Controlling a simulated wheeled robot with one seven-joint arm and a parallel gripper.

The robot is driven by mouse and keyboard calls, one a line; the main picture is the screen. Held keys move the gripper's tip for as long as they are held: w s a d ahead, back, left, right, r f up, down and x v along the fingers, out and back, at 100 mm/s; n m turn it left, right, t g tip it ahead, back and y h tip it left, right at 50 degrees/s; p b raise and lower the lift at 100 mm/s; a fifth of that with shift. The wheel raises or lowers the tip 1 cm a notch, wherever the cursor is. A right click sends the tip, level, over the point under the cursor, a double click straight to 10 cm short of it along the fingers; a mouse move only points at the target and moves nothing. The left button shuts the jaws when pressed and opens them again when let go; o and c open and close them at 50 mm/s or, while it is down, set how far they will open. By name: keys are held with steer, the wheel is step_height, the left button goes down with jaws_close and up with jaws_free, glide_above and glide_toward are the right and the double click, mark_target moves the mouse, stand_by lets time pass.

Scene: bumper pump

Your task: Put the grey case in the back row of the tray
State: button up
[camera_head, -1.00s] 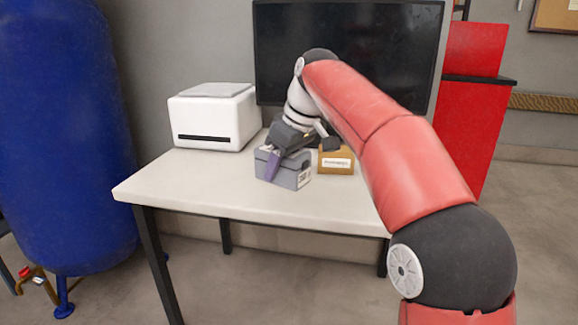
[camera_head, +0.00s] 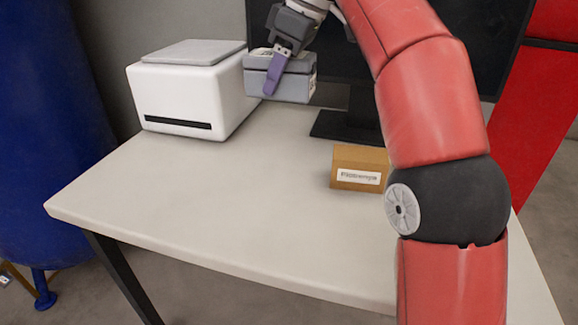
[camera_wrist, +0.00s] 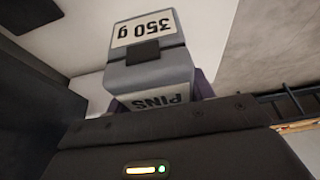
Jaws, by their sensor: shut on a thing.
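The grey case (camera_head: 281,77) is held up above the back of the white table, in front of the monitor and beside the white printer-like box. My gripper (camera_head: 277,68) is shut on it from above, with a purple finger across its near side. In the wrist view the grey case (camera_wrist: 150,62) shows two white labels, "350 g" and "PINS", upside down in the picture. The far finger is mostly hidden. No tray shows in either current view.
The white box (camera_head: 190,95) stands at the table's back left. A brown box with a white label (camera_head: 358,168) sits right of centre. A dark monitor (camera_head: 345,122) stands behind. The white table (camera_head: 220,205) is clear at left and front.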

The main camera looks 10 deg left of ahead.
step_height(320, 180, down, 20)
steer(key=shift+s+r+b, duration=0.1)
steer(key=shift+r+b, duration=0.1)
steer(key=shift+b, duration=0.4)
steer(key=shift+f, duration=0.1)
steer(key=o, duration=1.2)
steer(key=shift+f, duration=0.1)
